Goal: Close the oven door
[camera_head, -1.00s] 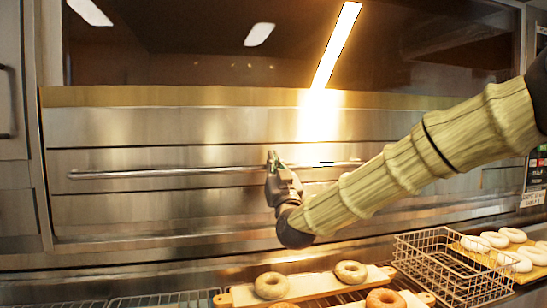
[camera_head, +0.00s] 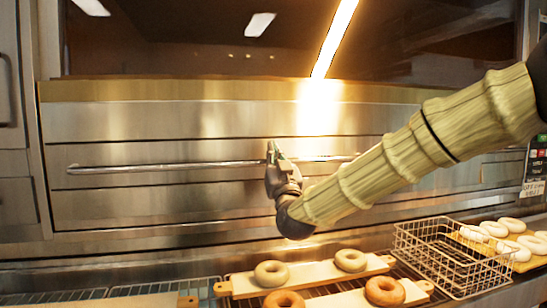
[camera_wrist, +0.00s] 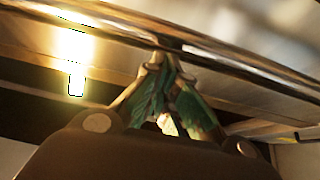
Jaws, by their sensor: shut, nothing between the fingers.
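The oven door (camera_head: 160,207) is a wide steel front with a long horizontal handle bar (camera_head: 150,168). My gripper (camera_head: 272,150) is in front of the door at the bar, right of its middle. In the wrist view, the fingertips (camera_wrist: 165,62) are together with nothing between them, right up against the bar (camera_wrist: 245,70) or very close to it. I cannot tell whether they touch. The fingers hide a short piece of the bar in the head view. Above the door is a dark glass-like area (camera_head: 190,40) with reflected lights.
Below the door are wooden boards (camera_head: 310,274) with bagels on a rack. A wire basket (camera_head: 450,255) stands at the lower right, beside a tray of pale dough rings (camera_head: 505,235). The space left of my gripper before the door is clear.

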